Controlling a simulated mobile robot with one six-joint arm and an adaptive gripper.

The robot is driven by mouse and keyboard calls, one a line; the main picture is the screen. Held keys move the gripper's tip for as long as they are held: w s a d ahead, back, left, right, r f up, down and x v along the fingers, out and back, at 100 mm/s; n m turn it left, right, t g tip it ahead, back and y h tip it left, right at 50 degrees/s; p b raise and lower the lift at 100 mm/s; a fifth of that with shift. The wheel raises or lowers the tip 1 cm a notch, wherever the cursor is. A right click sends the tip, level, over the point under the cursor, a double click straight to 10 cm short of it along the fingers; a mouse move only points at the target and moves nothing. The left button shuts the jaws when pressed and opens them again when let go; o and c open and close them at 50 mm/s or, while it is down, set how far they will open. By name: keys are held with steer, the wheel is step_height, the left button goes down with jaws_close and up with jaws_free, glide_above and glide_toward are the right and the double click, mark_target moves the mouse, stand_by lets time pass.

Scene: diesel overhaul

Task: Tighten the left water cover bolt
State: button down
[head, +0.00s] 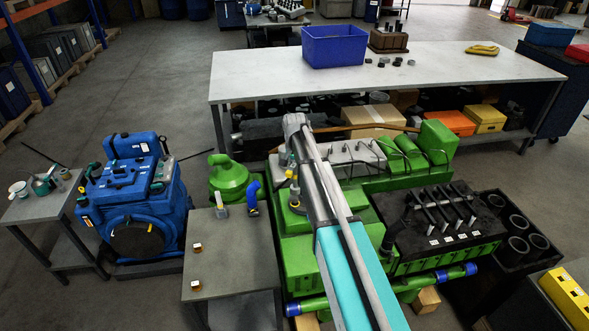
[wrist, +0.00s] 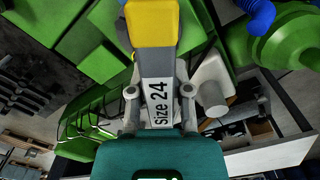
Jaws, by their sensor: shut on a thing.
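My gripper (wrist: 160,98) is shut on a grey tool marked "Size 24" (wrist: 157,90) with a yellow end (wrist: 152,22), which points away from the wrist. In the head view my gripper (head: 284,161) is partly hidden by my arm, over the left part of the green engine (head: 300,262). The engine also shows in the wrist view (wrist: 100,62), behind the tool. I cannot make out the left water cover bolt in either view. I cannot tell whether the tool's yellow end touches anything.
A small grey table (head: 232,262) with two small blocks stands left of the engine. A green funnel-shaped part (head: 229,178) and a blue hose piece (head: 252,190) are close by. A blue engine (head: 130,205) stands further left. A long workbench (head: 420,85) with a blue bin (head: 334,46) is behind.

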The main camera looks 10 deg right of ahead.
mark_target(295, 187)
steer(key=n, duration=0.3)
steer(key=f+n+b, duration=0.1)
steer(key=n, duration=0.2)
steer(key=shift+n, duration=0.3)
steer(key=shift+f+b, duration=1.55)
steer(key=shift+f, duration=0.15)
steer(key=shift+f+b, duration=0.85)
steer(key=shift+b, duration=0.1)
steer(key=shift+r, duration=0.1)
